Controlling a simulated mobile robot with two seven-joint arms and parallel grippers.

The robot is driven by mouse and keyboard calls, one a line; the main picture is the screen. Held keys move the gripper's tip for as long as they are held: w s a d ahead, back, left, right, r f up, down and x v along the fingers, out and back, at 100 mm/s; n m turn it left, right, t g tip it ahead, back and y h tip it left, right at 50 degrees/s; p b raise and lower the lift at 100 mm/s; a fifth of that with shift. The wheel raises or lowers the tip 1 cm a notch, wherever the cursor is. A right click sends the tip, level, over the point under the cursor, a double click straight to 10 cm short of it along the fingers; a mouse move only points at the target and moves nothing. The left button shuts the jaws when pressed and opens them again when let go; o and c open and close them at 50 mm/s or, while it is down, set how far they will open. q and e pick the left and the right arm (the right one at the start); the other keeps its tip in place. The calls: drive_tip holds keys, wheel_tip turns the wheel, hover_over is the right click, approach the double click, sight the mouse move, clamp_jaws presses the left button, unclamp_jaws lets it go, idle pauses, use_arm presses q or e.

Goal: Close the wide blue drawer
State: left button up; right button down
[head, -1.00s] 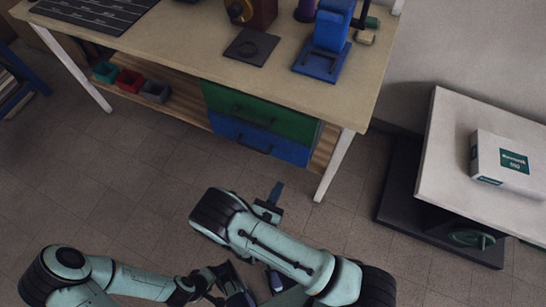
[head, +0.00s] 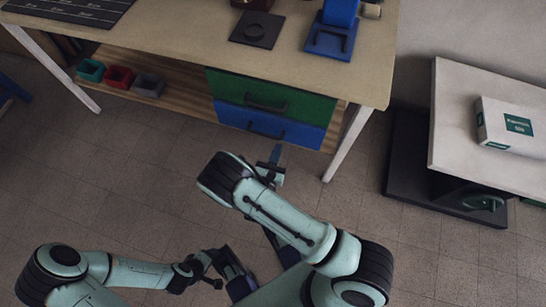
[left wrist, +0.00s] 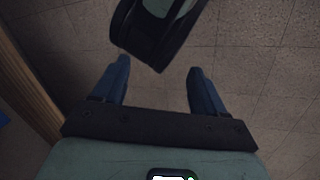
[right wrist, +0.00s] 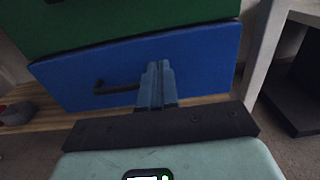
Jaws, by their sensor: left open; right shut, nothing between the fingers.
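The wide blue drawer (head: 301,133) is under the table, directly below a green drawer (head: 300,103). Its front has a dark bar handle (right wrist: 116,88), seen left of the fingers in the right wrist view. A thin dark gap separates the two fronts; I cannot tell how far the blue one stands out. My right gripper (head: 277,152) is shut and empty, its fingers (right wrist: 157,75) pointing at the blue front right of the handle. Whether they touch is unclear. My left gripper (left wrist: 157,78) is open and empty over the floor, low in the head view.
The table (head: 180,42) has a leg (head: 347,145) just right of the drawers. A lower wooden shelf (head: 185,100) holds small teal, red and grey bins (head: 148,85). A white table (head: 460,125) with a white box (head: 507,128) stands at right. Floor in front is clear.

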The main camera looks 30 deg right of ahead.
sight(287, 123)
use_arm(q)
drive_tip(key=shift+w+a+f+t+b, duration=0.15)
drive_tip(key=shift+w+a+f+b, duration=0.15)
drive_tip(key=shift+w, duration=0.2)
drive_tip(key=shift+w+a+f+t+b, duration=0.15)
drive_tip(key=shift+w+a+f+b, duration=0.1)
drive_tip(key=shift+w+f, duration=0.2)
use_arm(e)
drive_tip(key=x, duration=0.8)
drive_tip(key=shift+w+d, duration=0.1)
drive_tip(key=shift+w, duration=0.1)
drive_tip(key=shift+x, duration=0.85)
use_arm(q)
drive_tip(key=shift+s+d+r, duration=0.1)
drive_tip(key=shift+s+r, duration=0.15)
drive_tip(key=shift+s, duration=0.05)
use_arm(e)
drive_tip(key=shift+w+d+r, duration=0.1)
drive_tip(key=shift+d, duration=0.05)
